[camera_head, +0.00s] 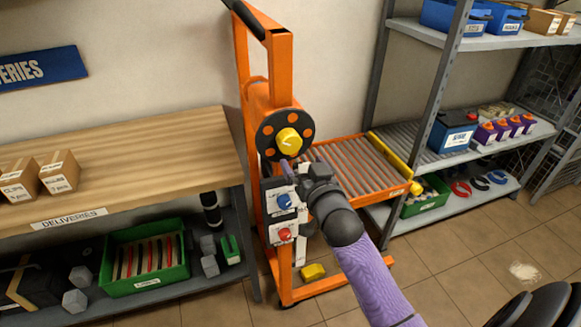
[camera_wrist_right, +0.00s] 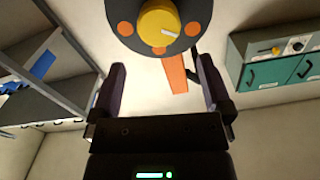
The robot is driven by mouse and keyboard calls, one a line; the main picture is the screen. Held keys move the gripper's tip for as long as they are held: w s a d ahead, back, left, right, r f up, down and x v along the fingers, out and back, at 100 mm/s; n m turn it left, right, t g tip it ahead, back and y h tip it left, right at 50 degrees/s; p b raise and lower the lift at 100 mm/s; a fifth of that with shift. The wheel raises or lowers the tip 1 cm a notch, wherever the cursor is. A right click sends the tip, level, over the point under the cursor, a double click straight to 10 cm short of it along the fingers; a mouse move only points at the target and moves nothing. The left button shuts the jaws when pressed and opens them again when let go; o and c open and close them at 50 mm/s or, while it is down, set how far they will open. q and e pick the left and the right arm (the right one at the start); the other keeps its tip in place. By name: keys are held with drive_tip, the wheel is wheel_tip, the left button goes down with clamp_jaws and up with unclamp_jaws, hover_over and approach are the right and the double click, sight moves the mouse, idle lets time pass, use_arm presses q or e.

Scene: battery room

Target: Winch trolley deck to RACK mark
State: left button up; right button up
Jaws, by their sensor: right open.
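The orange trolley (camera_head: 243,60) stands between the wooden bench and the shelf rack. Its roller deck (camera_head: 345,168) is beside the rack's middle shelf, with a yellow bar (camera_head: 392,160) at the rack end. A black winch disc with orange dots (camera_head: 265,150) carries a yellow knob (camera_head: 288,141); the knob also shows in the right wrist view (camera_wrist_right: 160,24). Below are a blue knob (camera_head: 285,201) and a red knob (camera_head: 285,234). My right gripper (camera_head: 290,168) is open and empty just below the yellow knob, apart from it. No RACK mark is readable.
The bench (camera_head: 130,150) at left holds cardboard boxes (camera_head: 58,171); a green crate (camera_head: 145,262) sits on its lower shelf. The rack shelf (camera_head: 500,140) holds a blue battery (camera_head: 454,132). A yellow block (camera_head: 313,271) is at the trolley's foot. Floor at right is mostly clear.

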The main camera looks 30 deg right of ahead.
sight(292, 144)
drive_tip(key=b+x, duration=0.2)
drive_tip(key=x, duration=0.7)
drive_tip(key=shift+w+d, duration=0.1)
drive_tip(key=shift+d, duration=0.05)
use_arm(q)
drive_tip(key=shift+w+d+f, duration=0.15)
drive_tip(key=shift+w+f, duration=0.1)
drive_tip(key=shift+f, duration=0.4)
drive_tip(key=shift+w+d+f, duration=0.1)
drive_tip(key=shift+w+f, duration=0.1)
drive_tip(key=shift+f, duration=0.4)
use_arm(e)
drive_tip(key=shift+r, duration=0.1)
